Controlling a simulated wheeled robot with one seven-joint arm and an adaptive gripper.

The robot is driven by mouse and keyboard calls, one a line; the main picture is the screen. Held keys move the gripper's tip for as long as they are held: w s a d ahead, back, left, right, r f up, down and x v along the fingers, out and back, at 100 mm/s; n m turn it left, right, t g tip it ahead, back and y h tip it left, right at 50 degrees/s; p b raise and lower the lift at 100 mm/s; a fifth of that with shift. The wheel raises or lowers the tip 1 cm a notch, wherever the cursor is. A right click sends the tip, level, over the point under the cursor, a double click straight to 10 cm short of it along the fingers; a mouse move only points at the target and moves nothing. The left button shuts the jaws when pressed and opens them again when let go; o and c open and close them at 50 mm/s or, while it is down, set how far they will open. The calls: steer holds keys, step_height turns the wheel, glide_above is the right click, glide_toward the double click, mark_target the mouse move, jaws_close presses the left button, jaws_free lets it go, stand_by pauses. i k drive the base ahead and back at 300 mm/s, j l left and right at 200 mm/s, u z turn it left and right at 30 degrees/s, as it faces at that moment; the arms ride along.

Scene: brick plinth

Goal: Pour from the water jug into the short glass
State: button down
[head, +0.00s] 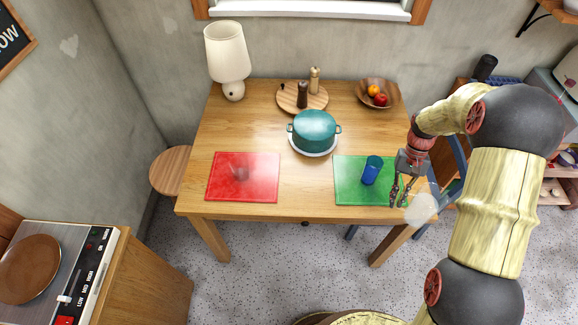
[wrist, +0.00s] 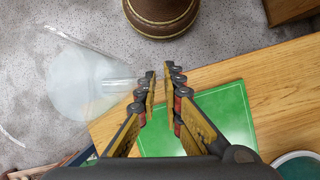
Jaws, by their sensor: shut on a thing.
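The water jug (head: 421,208) is clear and pale, hard to make out, and hangs beside the table's front right corner. My gripper (head: 403,201) is shut on it, apparently by its handle. In the wrist view the jug (wrist: 82,85) lies left of my gripper (wrist: 160,76), over the floor; its water level and exact tilt are unclear. A blue glass (head: 371,171) stands upright on the green mat, left of my gripper. A faint clear vessel (head: 240,173) is on the red mat. I cannot tell which of the two is the short glass.
The wooden table (head: 305,185) carries a red mat (head: 262,190), a green mat (head: 352,193), a teal pot (head: 314,130), a board with two mills (head: 289,99), a fruit bowl (head: 364,88) and a lamp (head: 227,55). The strip between the mats is clear.

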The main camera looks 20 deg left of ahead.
mark_target(240, 165)
steer(key=u, duration=1.1)
